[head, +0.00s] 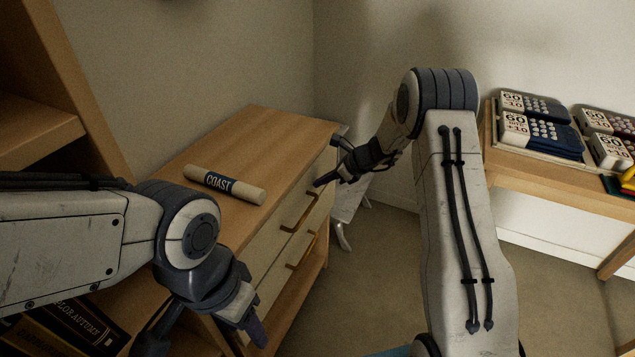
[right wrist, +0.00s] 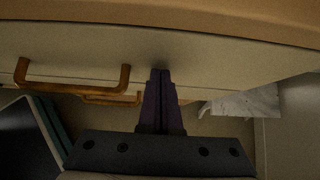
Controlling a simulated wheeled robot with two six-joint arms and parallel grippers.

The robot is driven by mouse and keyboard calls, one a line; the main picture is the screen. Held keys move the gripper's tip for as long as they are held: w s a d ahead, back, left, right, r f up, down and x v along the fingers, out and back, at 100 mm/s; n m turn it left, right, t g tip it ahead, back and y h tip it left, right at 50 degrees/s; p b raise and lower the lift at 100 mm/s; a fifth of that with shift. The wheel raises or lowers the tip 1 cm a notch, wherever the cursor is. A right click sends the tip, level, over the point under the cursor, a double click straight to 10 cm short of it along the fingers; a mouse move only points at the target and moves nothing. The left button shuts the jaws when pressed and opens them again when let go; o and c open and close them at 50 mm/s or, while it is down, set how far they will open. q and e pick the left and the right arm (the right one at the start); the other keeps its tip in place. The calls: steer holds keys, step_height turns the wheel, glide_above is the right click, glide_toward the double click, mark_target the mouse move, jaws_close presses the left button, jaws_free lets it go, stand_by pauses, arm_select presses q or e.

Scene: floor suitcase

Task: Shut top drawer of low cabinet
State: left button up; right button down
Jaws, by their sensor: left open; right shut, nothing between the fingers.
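The low cabinet (head: 255,135) has a light wood top and cream drawer fronts with wooden handles. The top drawer (head: 282,222) shows its front and handle in the head view. That front lies close under the cabinet top, and I cannot tell whether a small gap remains. My right gripper (head: 320,184) is shut and empty, its fingertips at the far end of the top drawer front. In the right wrist view the shut fingers (right wrist: 160,73) point at the drawer front beside the handle (right wrist: 75,87); contact is unclear. My left gripper (head: 205,338) is open and empty, low before the cabinet's near end.
A rolled tube labelled COAST (head: 225,185) lies on the cabinet top. A wooden shelf unit (head: 45,125) stands at left, with books (head: 75,325) low down. A table (head: 570,180) with boxed items stands at right.

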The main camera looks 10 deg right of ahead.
steer(key=shift+w+a+r, duration=0.1)
steer(key=shift+w+a, duration=0.1)
steer(key=shift+a, duration=0.1)
